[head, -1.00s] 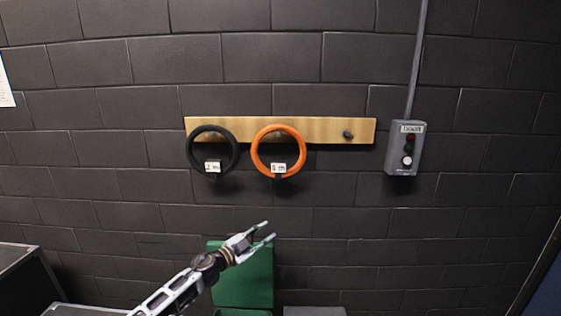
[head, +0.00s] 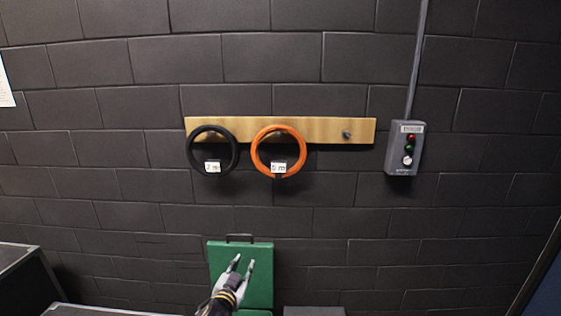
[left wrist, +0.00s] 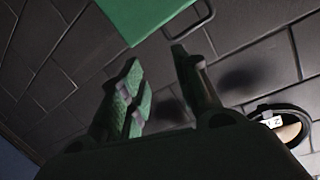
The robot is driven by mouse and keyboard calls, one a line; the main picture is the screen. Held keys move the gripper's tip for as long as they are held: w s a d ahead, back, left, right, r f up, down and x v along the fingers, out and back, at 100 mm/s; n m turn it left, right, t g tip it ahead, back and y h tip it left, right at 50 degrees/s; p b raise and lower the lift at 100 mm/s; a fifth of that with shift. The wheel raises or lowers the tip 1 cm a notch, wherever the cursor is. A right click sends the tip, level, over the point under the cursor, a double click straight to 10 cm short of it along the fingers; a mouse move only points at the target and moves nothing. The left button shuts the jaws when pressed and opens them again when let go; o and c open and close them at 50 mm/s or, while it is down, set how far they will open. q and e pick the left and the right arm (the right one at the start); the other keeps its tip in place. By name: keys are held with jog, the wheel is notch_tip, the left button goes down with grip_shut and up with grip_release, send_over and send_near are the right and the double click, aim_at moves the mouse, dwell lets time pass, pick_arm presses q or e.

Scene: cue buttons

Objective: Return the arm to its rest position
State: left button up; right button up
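My left gripper (head: 243,264) is low in the head view, in front of a green case (head: 262,284). Its two fingers point up and stand apart, with nothing between them. In the left wrist view the fingers (left wrist: 160,85) are also spread and empty, with the green case (left wrist: 150,15) beyond them at the top. My right gripper is not in view. The button box (head: 403,148) with red, green and white buttons is on the wall at the right, well away from my left gripper.
A wooden rail (head: 330,130) on the dark block wall holds a black ring (head: 190,150) and an orange ring (head: 256,160), each with a white tag. A bare peg (head: 347,135) is at its right. A dark case (head: 25,280) stands at lower left. The wall between is clear.

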pick_arm(q)
jog(key=s+a+f+n+g+y, duration=0.1)
jog(key=s+a+f+g, duration=0.25)
jog(key=s, duration=0.75)
jog(key=s+a+f+n+g, duration=0.1)
jog(key=s+a+f+g, duration=0.3)
jog(key=s, duration=0.7)
jog(key=s+a+f+n+g+y, duration=0.1)
jog(key=s+a+f+g, duration=0.3)
jog(key=s, duration=0.7)
notch_tip(320, 180, down, 31)
jog(key=s+d+g, duration=0.2)
jog(key=s+a+f, duration=0.2)
jog(key=s+f, duration=0.8)
jog(key=s, duration=0.1)
jog(key=s+a+f+g, duration=0.1)
jog(key=s+a+f, duration=0.1)
jog(key=s+f, duration=0.8)
jog(key=shift+s+a+f, duration=0.2)
jog(key=shift+s+f, duration=0.2)
jog(key=shift+s, duration=0.4)
